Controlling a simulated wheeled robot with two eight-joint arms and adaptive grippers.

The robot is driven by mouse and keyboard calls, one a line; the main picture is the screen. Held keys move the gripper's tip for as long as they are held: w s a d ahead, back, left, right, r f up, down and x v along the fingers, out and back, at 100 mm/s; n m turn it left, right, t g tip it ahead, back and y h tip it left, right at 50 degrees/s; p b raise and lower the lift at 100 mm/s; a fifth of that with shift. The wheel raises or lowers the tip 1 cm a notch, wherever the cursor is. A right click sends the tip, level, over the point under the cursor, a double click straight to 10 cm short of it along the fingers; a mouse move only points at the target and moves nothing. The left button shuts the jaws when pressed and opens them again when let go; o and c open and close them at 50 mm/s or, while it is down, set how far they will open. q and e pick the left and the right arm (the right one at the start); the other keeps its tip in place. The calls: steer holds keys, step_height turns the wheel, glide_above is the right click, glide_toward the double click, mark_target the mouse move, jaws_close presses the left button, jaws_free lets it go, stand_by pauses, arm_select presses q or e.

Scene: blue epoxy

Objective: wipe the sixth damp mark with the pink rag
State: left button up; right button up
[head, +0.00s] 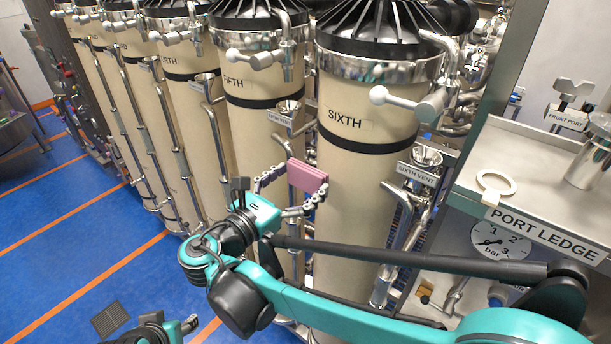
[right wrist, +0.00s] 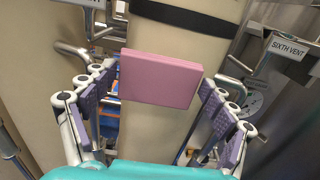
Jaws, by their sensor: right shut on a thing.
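The pink rag (head: 307,176) is a flat block held between the fingertips of my right gripper (head: 294,188), which is shut on it. In the right wrist view the rag (right wrist: 160,79) sits between the two purple-padded fingers, in front of a cream column. The column labelled SIXTH (head: 365,110) stands just right of the rag in the head view. I cannot tell whether the rag touches a column. I cannot make out a damp mark; the rag and arm cover part of the columns. Part of my left gripper (head: 168,328) shows at the bottom left; its fingers are not clear.
The FIFTH column (head: 252,130) and several others run off to the left. The SIXTH VENT funnel (head: 426,158) and pipes stand right of the sixth column. The PORT LEDGE (head: 540,195) bears a white ring (head: 496,186). Blue floor (head: 60,230) at left is open.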

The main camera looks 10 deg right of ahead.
steer(key=shift+s+a, duration=0.1)
steer(key=shift+v, duration=1.45)
